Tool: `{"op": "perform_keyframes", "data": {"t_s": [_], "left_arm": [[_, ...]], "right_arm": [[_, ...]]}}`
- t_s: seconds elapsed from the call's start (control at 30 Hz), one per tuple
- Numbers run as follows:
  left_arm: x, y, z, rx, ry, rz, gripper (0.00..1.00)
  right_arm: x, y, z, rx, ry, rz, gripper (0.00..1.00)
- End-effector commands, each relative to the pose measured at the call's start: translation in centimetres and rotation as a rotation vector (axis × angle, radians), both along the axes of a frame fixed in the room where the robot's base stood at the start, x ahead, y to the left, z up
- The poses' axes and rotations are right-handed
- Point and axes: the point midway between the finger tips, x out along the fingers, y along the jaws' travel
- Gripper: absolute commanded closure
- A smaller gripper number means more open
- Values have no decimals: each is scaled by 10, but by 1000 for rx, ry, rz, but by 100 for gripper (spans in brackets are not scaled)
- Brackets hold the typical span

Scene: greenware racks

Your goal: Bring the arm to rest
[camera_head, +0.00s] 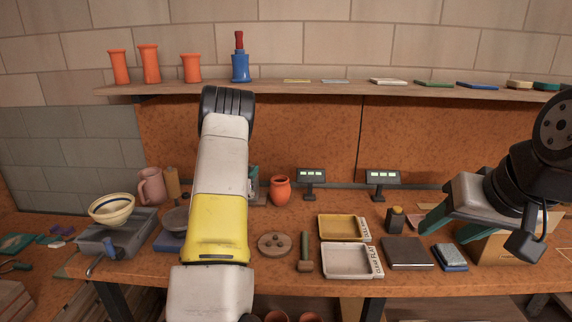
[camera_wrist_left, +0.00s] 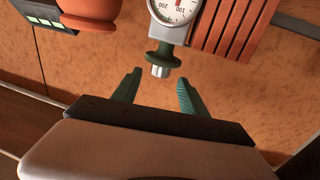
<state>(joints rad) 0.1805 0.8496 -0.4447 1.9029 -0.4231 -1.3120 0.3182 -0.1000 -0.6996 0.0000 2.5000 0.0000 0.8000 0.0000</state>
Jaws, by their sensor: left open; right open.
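A grey dial gauge (camera_wrist_left: 172,15) with a dark green knob (camera_wrist_left: 162,58) is just beyond the fingertips; I cannot tell how far. My right gripper (camera_head: 457,226) is open and empty at the right of the head view, over the bench's right part.
A shelf (camera_head: 330,90) with orange cups runs behind.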

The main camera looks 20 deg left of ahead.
Motion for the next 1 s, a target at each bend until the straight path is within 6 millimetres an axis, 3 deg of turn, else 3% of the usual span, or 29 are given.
{"op": "perform_keyframes", "data": {"t_s": [0.13, 0.27, 0.4, 0.53, 0.77, 1.0], "left_arm": [[0, 0, 5, -2, 4, 7, 49], [0, -2, 26, -12, 32, 39, 49], [-7, -10, 65, -43, 104, 94, 49], [-28, -30, 103, -92, 208, 133, 49], [-98, -90, 153, -171, 418, 118, 49], [-209, -167, 180, -204, 654, 10, 49]], "right_arm": [[0, 0, 0, 0, 0, 0, 49], [0, 0, 0, 0, 0, 0, 49], [0, 0, 0, 0, 0, 0, 49], [0, 0, 0, 0, 0, 0, 49], [0, 0, 0, 0, 0, 0, 49], [0, 0, 0, 0, 0, 0, 49]]}}
